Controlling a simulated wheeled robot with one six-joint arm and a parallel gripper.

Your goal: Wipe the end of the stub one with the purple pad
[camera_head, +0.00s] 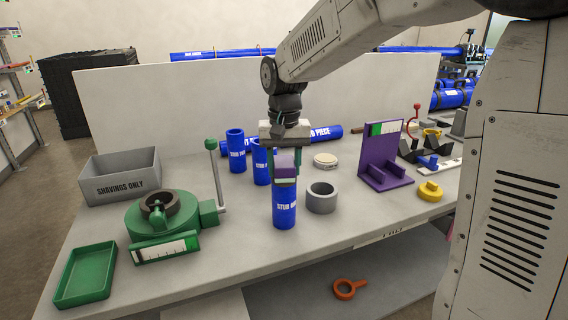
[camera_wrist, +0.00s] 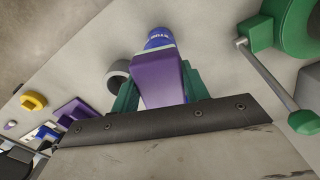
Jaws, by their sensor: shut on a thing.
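My gripper (camera_head: 285,165) points down and is shut on the purple pad (camera_head: 285,165), which also shows between the green fingers in the wrist view (camera_wrist: 160,75). A blue upright stub (camera_head: 285,209), lettered "STUB" with the rest of the word partly unreadable, stands directly below the pad. The pad is at the stub's top end and covers it in the head view. I cannot tell whether they touch. In the wrist view the stub (camera_wrist: 159,38) shows just beyond the pad. Two more blue stubs, one at the left (camera_head: 236,151) and one partly behind the gripper (camera_head: 261,162), stand further back.
A grey ring (camera_head: 322,198) stands close right of the stub. A green clamp device (camera_head: 160,215) with an upright lever (camera_head: 216,175) is left. A purple stand (camera_head: 384,160) and yellow knob (camera_head: 430,191) are right. A grey shavings box (camera_head: 120,180) and green tray (camera_head: 86,273) are far left.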

